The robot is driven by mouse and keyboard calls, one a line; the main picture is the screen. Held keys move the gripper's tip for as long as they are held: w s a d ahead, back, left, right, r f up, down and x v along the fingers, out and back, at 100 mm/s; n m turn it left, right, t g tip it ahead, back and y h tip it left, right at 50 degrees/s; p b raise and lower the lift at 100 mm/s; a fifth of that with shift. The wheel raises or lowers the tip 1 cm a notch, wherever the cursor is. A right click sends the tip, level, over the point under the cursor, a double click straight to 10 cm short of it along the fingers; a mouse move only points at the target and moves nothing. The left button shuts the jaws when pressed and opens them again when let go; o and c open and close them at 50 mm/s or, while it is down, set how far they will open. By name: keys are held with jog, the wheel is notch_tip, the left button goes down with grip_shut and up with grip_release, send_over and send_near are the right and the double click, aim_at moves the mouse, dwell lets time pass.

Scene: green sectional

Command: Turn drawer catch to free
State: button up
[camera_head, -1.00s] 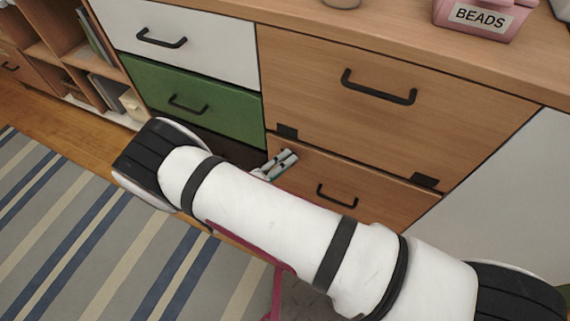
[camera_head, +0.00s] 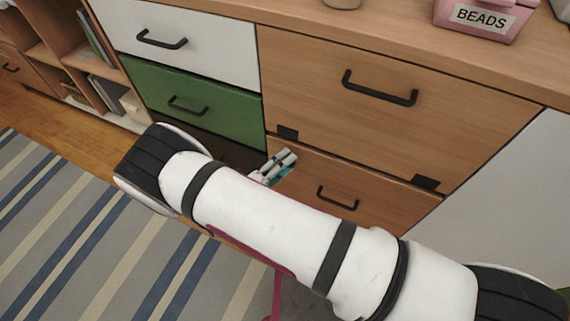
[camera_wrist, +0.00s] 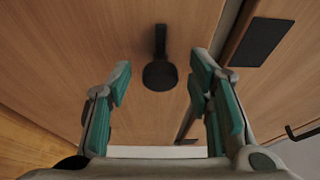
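The drawer catch (camera_wrist: 160,66), a dark round knob with a straight bar pointing up in the picture, shows on a wooden front in the wrist view. My gripper (camera_wrist: 162,88) is open, with one teal-padded finger on each side of the knob's line. The fingers look apart from the knob; the depth gap is hard to judge. In the head view my gripper (camera_head: 279,164) is small, in front of the lower wooden drawer (camera_head: 362,203). I cannot make out the catch in the head view.
Dark plates (camera_head: 287,132) (camera_head: 426,182) sit along the seam under the upper wooden front (camera_head: 400,130). The lower drawer has a black handle (camera_head: 337,198). A green drawer (camera_head: 200,103) stands to the left. A pink beads box (camera_head: 483,17) is on top.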

jog(key=v, duration=1.2)
jog(key=shift+s+f, duration=0.1)
dwell(0.4)
